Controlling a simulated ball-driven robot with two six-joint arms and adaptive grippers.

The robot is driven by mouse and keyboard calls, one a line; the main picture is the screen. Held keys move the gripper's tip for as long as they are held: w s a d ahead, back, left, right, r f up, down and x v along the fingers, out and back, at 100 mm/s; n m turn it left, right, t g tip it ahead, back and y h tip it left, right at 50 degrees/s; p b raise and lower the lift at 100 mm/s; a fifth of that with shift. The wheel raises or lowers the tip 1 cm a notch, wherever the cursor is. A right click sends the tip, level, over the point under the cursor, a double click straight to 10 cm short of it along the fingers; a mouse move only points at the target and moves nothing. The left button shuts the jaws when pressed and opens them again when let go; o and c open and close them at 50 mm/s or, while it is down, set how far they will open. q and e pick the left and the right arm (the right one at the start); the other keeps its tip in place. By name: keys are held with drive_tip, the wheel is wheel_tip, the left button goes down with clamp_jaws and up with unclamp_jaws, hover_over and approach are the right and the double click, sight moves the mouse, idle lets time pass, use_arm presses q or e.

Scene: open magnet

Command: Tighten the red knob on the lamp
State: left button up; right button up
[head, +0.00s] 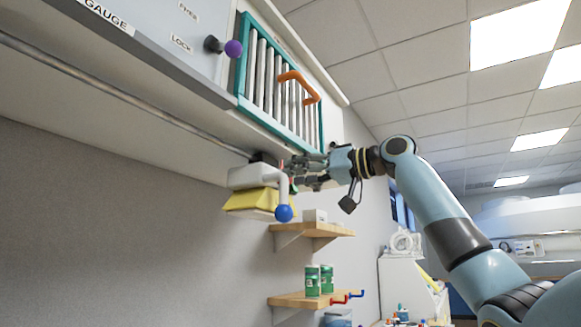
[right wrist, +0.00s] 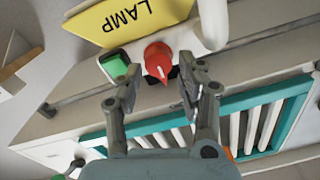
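The red knob (right wrist: 158,58) shows in the right wrist view, just below the yellow LAMP label (right wrist: 130,18), with its pointed end toward the gripper. In the head view the lamp (head: 255,177) is a pale body with a yellow part below it (head: 252,200). My right gripper (right wrist: 155,92) is open, with its two fingertips apart on either side below the knob; I see no clear contact. In the head view my right gripper (head: 298,170) is beside the lamp and partly covers its right side. My left gripper is not in view.
A green button (right wrist: 113,64) sits left of the red knob. A blue ball (head: 284,213) ends a pale lever by the lamp. A teal-framed grille (head: 243,75) with an orange handle (head: 300,84) is above. Wooden shelves (head: 318,229) with green cans (head: 313,281) stand below.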

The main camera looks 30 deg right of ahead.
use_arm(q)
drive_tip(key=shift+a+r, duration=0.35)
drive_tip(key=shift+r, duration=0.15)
use_arm(e)
drive_tip(key=shift+x, duration=0.95)
drive_tip(key=shift+d, duration=0.1)
drive_tip(key=shift+c, duration=0.3)
clamp_jaws()
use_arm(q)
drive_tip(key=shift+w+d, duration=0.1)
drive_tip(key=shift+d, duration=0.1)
